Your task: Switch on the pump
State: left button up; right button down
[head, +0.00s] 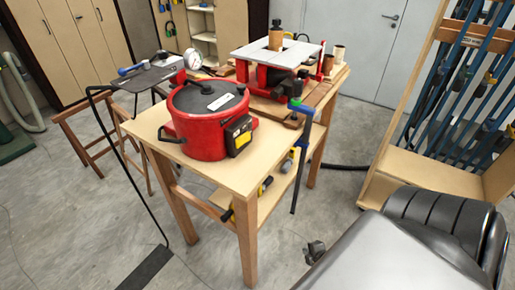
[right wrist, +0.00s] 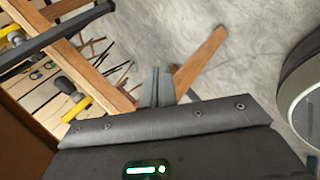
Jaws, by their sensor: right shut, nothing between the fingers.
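A red round vessel (head: 205,125) with a dark lid stands on the near part of the wooden workbench. It looks like the pump unit. A black box with a yellow panel (head: 238,135) is on its front right side; I cannot make out a switch or its position. My right gripper (head: 315,251) is low in front of the bench, to the right of its near leg and apart from the vessel. In the right wrist view its fingers (right wrist: 157,88) are together and empty. The vessel does not show there. My left gripper is not in view.
The wooden workbench (head: 245,178) also bears a red machine with a grey top (head: 277,54) and a blue-black clamp (head: 299,103). A thin black stand (head: 125,160) is at the left. A wooden rack of blue clamps (head: 425,175) is at the right. The concrete floor between is clear.

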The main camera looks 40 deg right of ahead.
jog(key=w+d+r+n+t+b, duration=0.1)
jog(key=w+r+n+t, duration=0.2)
jog(key=r, duration=0.6)
jog(key=w+d+r+n+t, duration=0.15)
jog(key=w+r+n, duration=0.3)
jog(key=r, duration=0.45)
jog(key=w+d+r+n+t+b, duration=0.1)
jog(key=w+r+n+t, duration=0.15)
jog(key=r+n, duration=0.45)
jog(key=a+r+n+t+y, duration=0.1)
jog(key=a+r+n, duration=0.3)
jog(key=r, duration=0.6)
jog(key=a+r+n+t+y, duration=0.1)
jog(key=a+r+n+y, duration=0.2)
jog(key=r+n, duration=0.3)
notch_tip(320, 180, up, 5)
jog(key=shift+s+a+f+t+y+b, duration=0.1)
jog(key=shift+s+a+t+y+b, duration=0.25)
jog(key=shift+a, duration=0.3)
jog(key=shift+w, duration=0.1)
